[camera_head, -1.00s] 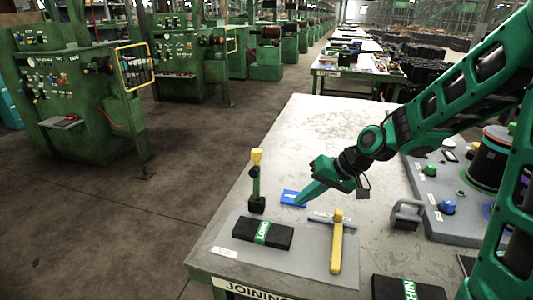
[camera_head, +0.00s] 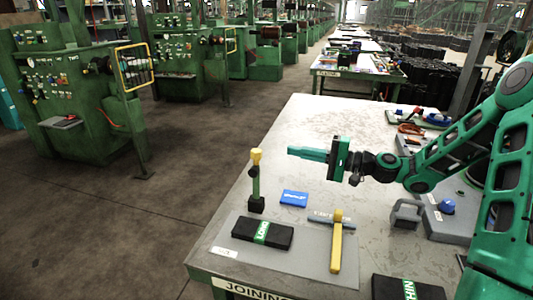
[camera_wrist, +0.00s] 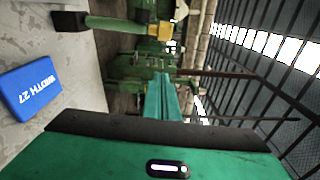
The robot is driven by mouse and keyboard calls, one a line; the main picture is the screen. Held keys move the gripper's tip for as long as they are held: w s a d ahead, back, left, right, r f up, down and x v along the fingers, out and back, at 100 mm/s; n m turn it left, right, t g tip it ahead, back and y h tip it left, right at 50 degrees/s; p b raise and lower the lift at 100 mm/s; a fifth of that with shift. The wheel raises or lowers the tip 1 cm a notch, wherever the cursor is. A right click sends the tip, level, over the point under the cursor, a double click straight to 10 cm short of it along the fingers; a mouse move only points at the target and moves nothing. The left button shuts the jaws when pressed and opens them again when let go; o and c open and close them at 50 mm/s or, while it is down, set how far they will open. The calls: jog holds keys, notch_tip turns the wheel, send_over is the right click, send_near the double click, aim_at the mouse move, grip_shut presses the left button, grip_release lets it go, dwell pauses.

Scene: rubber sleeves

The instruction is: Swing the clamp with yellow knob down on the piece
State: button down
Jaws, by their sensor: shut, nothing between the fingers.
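The clamp is an upright green lever (camera_head: 256,188) with a yellow knob (camera_head: 257,155) on top and a black base (camera_head: 257,204). In the wrist view its yellow knob (camera_wrist: 163,31) and green lever (camera_wrist: 112,24) lie sideways near the top. A black block with a green band (camera_head: 276,235), perhaps the piece, lies on the grey mat just in front of the clamp base. My gripper (camera_head: 291,150) is shut and empty. It points left, level, at about knob height in the picture, with its tips to the right of the knob and apart from it. The fingers also show in the wrist view (camera_wrist: 163,92).
A blue box (camera_head: 294,198) lies right of the clamp. A yellow-handled hammer-like tool (camera_head: 336,252) lies on the grey mat (camera_head: 300,270). A grey padlock-shaped weight (camera_head: 405,214) stands to the right.

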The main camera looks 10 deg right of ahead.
jog(key=shift+a, duration=0.1)
jog(key=a, duration=0.9)
jog(key=shift+w+a, duration=0.15)
jog(key=shift+w, duration=0.1)
jog(key=shift+r, duration=0.1)
jog(key=shift+s+a, duration=0.1)
dwell(0.4)
